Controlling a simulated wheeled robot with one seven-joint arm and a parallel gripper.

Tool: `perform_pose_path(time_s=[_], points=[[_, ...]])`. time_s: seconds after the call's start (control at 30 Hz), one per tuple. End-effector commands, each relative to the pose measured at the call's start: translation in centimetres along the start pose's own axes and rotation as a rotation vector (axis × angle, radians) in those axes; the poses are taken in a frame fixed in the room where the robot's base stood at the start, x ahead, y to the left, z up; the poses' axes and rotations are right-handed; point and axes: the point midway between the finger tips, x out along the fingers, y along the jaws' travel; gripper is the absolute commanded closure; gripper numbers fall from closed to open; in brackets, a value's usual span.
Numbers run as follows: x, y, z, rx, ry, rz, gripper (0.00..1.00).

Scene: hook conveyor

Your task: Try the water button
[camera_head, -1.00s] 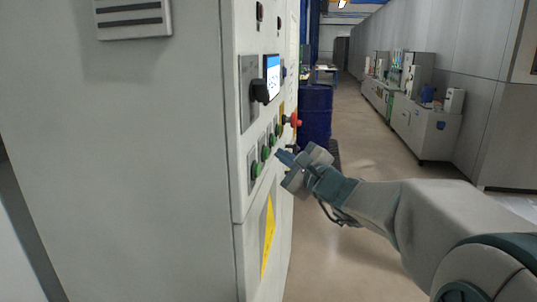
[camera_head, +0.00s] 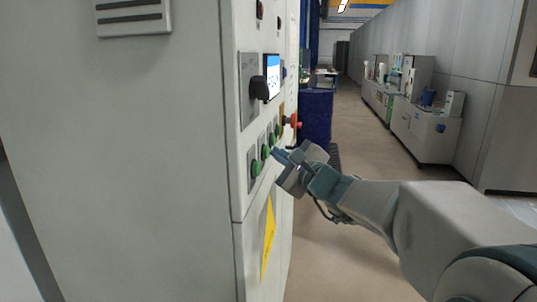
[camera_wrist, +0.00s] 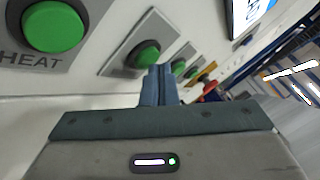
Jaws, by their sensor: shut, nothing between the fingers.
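A row of green push buttons runs along the narrow face of the grey control cabinet (camera_head: 130,170). In the wrist view the nearest green button (camera_wrist: 52,28) is labelled HEAT. The second green button (camera_wrist: 143,54) is beyond it, just past my fingertips; it also shows in the head view (camera_head: 265,152). More green buttons follow farther along. No label reading water is legible, so I cannot tell which is the water button. My gripper (camera_head: 277,152) is shut and empty, its fingertips (camera_wrist: 159,72) close in front of the second button. I cannot tell whether they touch it.
Above the buttons are a black rotary knob (camera_head: 259,88) and a small screen (camera_head: 272,76). A red knob (camera_head: 293,121) sticks out past the button row. A blue barrel (camera_head: 316,115) stands behind. The aisle floor at right is open.

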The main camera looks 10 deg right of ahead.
Motion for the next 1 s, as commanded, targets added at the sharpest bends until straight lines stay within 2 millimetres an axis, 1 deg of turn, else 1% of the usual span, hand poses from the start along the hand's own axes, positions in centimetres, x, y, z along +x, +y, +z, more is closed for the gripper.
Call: perform_pose_path(time_s=[0.63,1.0], points=[[0.52,0.46,0.38,0.001,-0.001,0.001,1.0],[0.44,0.38,0.36,0.0,-0.002,0.001,1.0]])
